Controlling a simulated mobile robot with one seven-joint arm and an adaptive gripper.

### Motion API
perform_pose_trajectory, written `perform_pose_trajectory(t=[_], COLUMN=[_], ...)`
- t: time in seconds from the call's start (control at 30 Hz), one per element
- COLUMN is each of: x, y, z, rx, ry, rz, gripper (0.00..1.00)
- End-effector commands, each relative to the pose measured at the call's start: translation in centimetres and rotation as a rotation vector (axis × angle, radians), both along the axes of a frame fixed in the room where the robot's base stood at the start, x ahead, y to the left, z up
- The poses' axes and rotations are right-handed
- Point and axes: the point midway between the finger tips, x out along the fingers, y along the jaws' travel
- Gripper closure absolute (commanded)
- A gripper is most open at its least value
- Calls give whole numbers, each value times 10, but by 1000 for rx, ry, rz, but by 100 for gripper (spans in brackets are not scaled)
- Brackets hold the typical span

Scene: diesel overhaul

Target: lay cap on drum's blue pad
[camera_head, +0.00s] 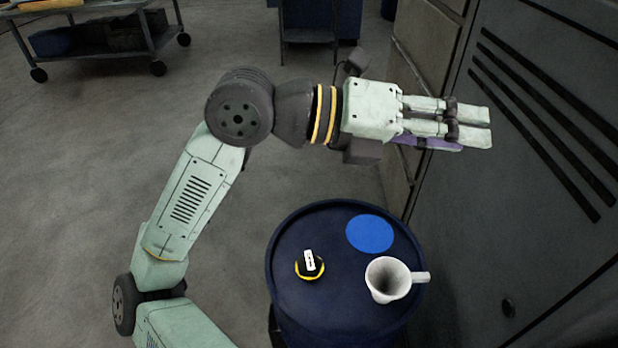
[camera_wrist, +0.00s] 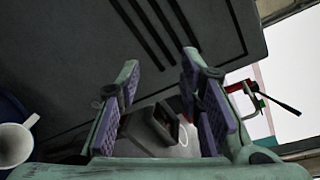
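The blue drum (camera_head: 293,315) stands below my arm, and its round bright blue pad (camera_head: 370,234) lies bare on the far right of the lid. A small black round thing with a yellow rim and a white piece on top (camera_head: 309,265) sits left on the lid; I cannot tell whether it is the cap. No other likely cap is clear in either view. My gripper (camera_head: 476,126) is held above and beyond the drum, pointing right towards the grey cabinet. In the wrist view its purple-padded fingers (camera_wrist: 160,75) are apart with nothing held between them.
A white mug-like vessel with a handle (camera_head: 387,279) stands on the lid near the pad; it also shows in the wrist view (camera_wrist: 14,143). The grey slotted cabinet (camera_head: 520,150) stands close at right. A wheeled cart (camera_head: 150,45) is at far left. Open floor lies left.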

Motion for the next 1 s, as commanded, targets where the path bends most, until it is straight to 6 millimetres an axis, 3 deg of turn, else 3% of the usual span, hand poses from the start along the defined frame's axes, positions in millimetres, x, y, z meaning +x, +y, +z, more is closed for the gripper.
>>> perform_pose_trajectory(t=[0.1, 0.2, 0.3, 0.4, 0.5, 0.6, 1.0], x=[37, 59, 72, 76, 77, 76, 76], y=[3, 32, 75, 117, 147, 163, 166], z=[-92, -164, -218, -251, -269, -277, -304], rx=[380, 679, 934, 1128, 1254, 1317, 1332], ry=[164, 297, 407, 484, 530, 552, 558], rz=[114, 242, 377, 499, 583, 630, 640], gripper=[67, 67, 67, 67, 67, 67, 67])
